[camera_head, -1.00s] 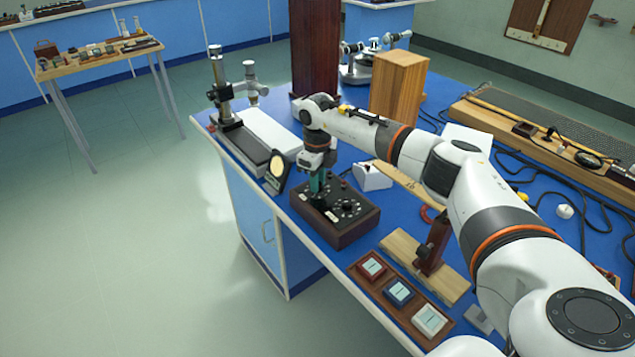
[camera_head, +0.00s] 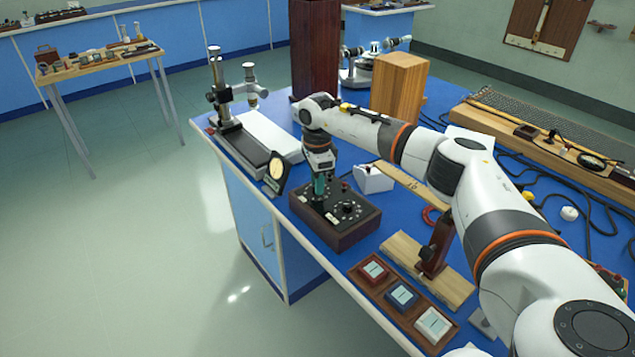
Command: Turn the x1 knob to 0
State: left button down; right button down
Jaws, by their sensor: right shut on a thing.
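A dark box (camera_head: 335,236) with several dials on its black top stands near the front edge of the blue bench. One black knob (camera_head: 347,207) with white marks around it shows on the right part of the top. My right gripper (camera_head: 319,198) points down at the left part of the top and is shut on a knob there. That knob is mostly hidden by the fingers, and its pointer and the dial labels are too small to read. My left gripper is not in view.
A small round-faced meter (camera_head: 276,173) stands left of the box, and a white block (camera_head: 373,179) behind it. A wooden tray (camera_head: 402,296) with three framed pieces and a wooden stand (camera_head: 428,268) lie to the right. Cables cross the bench farther right.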

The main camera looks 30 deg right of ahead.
jog(key=shift+r+n, duration=0.1)
jog(key=shift+n, duration=0.4)
jog(key=c, duration=1.2)
grip_release()
notch_tip(320, 180, up, 12)
jog(key=b, duration=0.1)
